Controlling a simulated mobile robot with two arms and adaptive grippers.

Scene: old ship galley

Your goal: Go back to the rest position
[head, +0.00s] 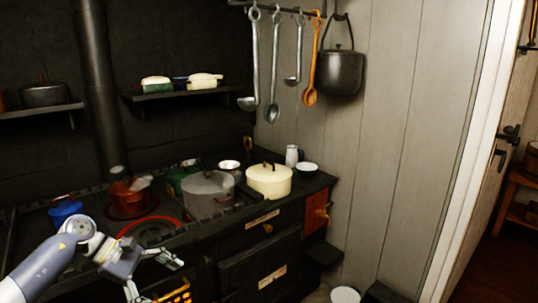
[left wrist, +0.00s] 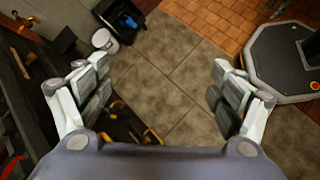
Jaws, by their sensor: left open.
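My left gripper (head: 155,275) is in the lower left of the head view, in front of the black stove (head: 235,238). It is open and holds nothing. In the left wrist view its two fingers (left wrist: 160,92) are spread wide above the grey tiled floor (left wrist: 170,65), with nothing between them. My right gripper is in neither view.
A grey pot (head: 208,196), a cream pot (head: 269,181), a red pot (head: 127,200) and a blue pot (head: 65,211) stand on the stove. Ladles (head: 274,75) and a black kettle (head: 341,71) hang above. A white bucket (left wrist: 104,40) stands on the floor.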

